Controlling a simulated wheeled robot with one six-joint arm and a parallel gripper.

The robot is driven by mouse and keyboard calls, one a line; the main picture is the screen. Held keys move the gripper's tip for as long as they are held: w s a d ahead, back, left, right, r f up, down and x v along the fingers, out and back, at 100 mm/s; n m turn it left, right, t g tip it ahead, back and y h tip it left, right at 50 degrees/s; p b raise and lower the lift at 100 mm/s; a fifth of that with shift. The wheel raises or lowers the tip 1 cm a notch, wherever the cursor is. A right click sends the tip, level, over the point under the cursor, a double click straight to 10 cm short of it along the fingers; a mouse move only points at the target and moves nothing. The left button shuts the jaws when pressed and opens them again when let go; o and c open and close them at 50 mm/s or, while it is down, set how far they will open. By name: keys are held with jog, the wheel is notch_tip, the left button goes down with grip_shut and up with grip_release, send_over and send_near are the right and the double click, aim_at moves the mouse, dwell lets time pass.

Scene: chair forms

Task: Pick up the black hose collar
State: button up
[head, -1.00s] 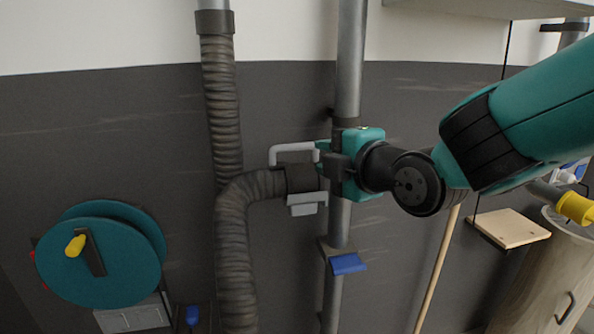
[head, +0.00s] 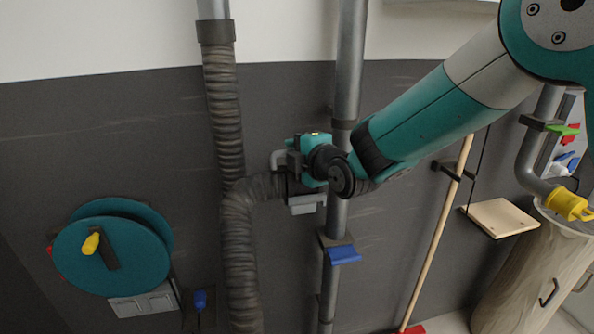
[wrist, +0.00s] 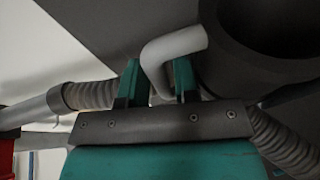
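The black hose collar (wrist: 262,45) is the dark cylinder filling the upper right of the wrist view. In the head view it sits at the end of the bent hose (head: 240,240), partly hidden behind my gripper (head: 288,162). A grey bent handle (wrist: 175,46) sticks out from the collar; its tip also shows in the head view (head: 277,158). In the wrist view my gripper (wrist: 157,78) has its two teal fingers apart, one on each side of the handle. A narrow gap seems to show beside the handle, so it looks open around it.
A vertical pipe (head: 347,85) stands right behind my gripper, with a grey bracket (head: 306,205) and a blue-levered clamp (head: 343,254) below. A teal reel (head: 115,248) is at lower left. A small wooden shelf (head: 502,218) and a bin (head: 525,275) are at right.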

grip_shut()
dwell(0.3)
